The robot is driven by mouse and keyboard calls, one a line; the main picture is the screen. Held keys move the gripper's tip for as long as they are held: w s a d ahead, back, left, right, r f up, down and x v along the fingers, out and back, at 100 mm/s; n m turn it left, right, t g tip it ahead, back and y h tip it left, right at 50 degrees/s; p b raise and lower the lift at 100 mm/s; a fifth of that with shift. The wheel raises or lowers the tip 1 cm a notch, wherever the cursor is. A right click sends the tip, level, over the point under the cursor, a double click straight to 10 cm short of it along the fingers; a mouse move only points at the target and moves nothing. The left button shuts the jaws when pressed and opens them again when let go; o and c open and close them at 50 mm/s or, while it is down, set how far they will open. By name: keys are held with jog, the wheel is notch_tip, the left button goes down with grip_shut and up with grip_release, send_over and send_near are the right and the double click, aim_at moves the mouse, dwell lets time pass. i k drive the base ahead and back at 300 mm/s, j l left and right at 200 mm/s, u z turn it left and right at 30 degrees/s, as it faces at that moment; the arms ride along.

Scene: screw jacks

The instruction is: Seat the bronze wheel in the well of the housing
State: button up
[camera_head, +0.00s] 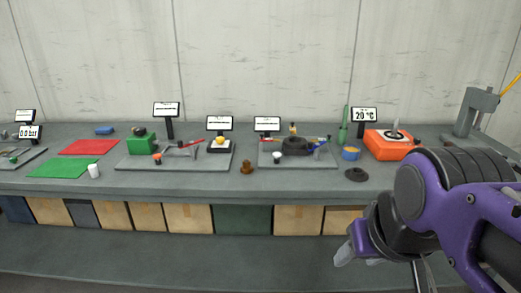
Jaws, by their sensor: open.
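A small brown, bronze-like piece (247,168) stands on the bench's front part, between two grey boards; it is too small to tell whether it is the bronze wheel. I cannot tell for sure which thing is the housing. A dark round ring-like body (295,146) sits on the right grey board, and a green block (141,145) with a dark top stands on the left one; no well can be made out in either. My gripper (385,268) is at the lower right, in front of the bench and away from these things. It is open and appears empty, partly hidden by my purple arm.
The left grey board (190,162) and right grey board (325,159) carry several small parts. An orange box (388,145), blue bowl (351,153) and dark disc (356,174) stand at right. Red (89,147) and green mats (63,168) lie at left. Boxes fill the shelf below.

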aim_at(292, 148)
jog(key=i+j, duration=0.6)
jog(key=i, duration=0.2)
